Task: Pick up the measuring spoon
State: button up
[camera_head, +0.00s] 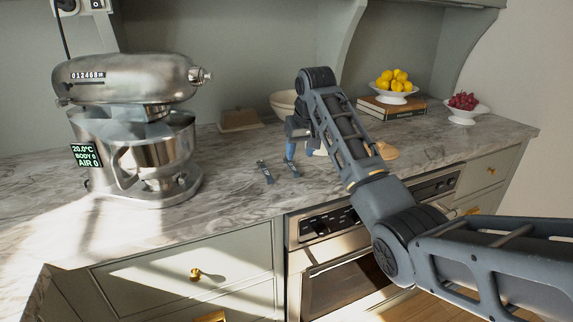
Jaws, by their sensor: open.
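My gripper (300,150) is at the end of my arm, low over the marble counter (225,215), near the middle of the picture. Its blue fingers point down and are apart. Two small, slim, dark blue-grey pieces show just left of and in front of it, one on the left (265,172) and one on the right (292,168). I cannot tell whether either is the measuring spoon. A tan rounded thing (386,151) lies on the counter right of my forearm, partly hidden by it. No thing is visibly held.
A steel stand mixer (130,130) stands at the left. A pale bowl (284,103) and a brown block (239,120) are behind my gripper. Lemons (394,79) in a white bowl sit on books (392,107); red fruit (463,101) is at the right. The front left counter is clear.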

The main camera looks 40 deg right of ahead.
aim_at(294, 170)
jog(key=x, duration=0.3)
jog(key=p+x, duration=0.1)
jog(key=x, duration=0.2)
jog(key=shift+w+a+f, duration=0.1)
jog(key=shift+a+f, duration=0.1)
jog(key=shift+f, duration=0.15)
jog(key=shift+c, duration=0.2)
grip_shut()
